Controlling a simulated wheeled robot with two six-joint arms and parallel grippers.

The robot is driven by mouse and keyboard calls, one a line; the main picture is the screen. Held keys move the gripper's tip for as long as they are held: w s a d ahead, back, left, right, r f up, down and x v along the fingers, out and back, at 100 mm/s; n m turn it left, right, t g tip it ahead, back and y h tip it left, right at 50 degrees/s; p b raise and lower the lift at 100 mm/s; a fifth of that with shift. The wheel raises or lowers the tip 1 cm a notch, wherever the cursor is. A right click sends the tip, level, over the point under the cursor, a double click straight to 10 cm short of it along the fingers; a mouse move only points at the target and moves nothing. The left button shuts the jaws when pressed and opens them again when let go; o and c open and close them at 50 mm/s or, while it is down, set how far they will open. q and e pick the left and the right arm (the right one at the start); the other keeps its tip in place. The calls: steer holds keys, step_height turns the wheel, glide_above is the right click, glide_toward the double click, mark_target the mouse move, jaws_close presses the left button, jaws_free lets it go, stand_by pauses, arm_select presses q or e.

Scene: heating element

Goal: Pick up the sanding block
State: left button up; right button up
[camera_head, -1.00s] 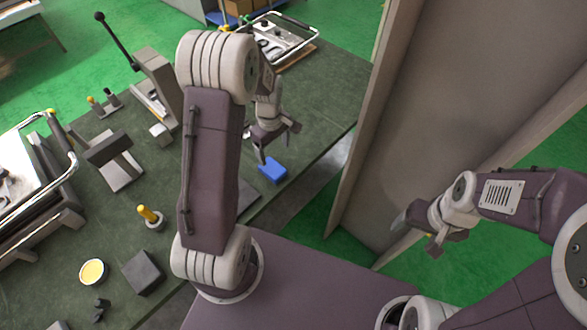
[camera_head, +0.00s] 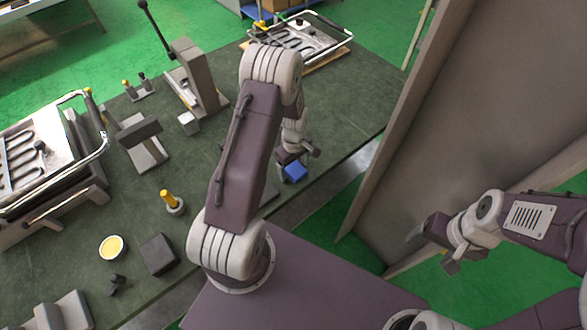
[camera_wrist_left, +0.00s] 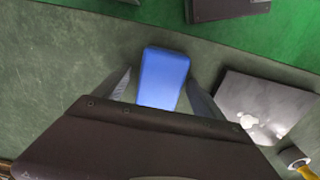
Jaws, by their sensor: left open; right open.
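The sanding block looks to be the blue block (camera_head: 294,172) on the green-grey table, near the table's right edge in the head view. My left gripper (camera_head: 298,160) is at the block and partly covers it. In the left wrist view, the blue block (camera_wrist_left: 163,78) lies between the two spread fingers of my left gripper (camera_wrist_left: 160,85). Gaps show on both sides, so the fingers do not appear to touch it. The block's near end is hidden behind the gripper body. My right gripper (camera_head: 435,250) is open and empty, off the table at the right.
A grey panel (camera_head: 450,110) stands to the right of the table.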

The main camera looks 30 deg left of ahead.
mark_target(296, 168)
arm_select(q)
steer(key=c, duration=1.5)
steer(key=shift+c, duration=0.2)
steer(key=shift+r, duration=0.1)
steer(key=r, duration=0.4)
steer(key=shift+d+r, duration=0.2)
steer(key=shift+d, duration=0.2)
steer(key=d+r+b, duration=0.1)
steer(key=d+r, duration=0.5)
steer(key=d, duration=0.5)
steer(key=shift+r, duration=0.3)
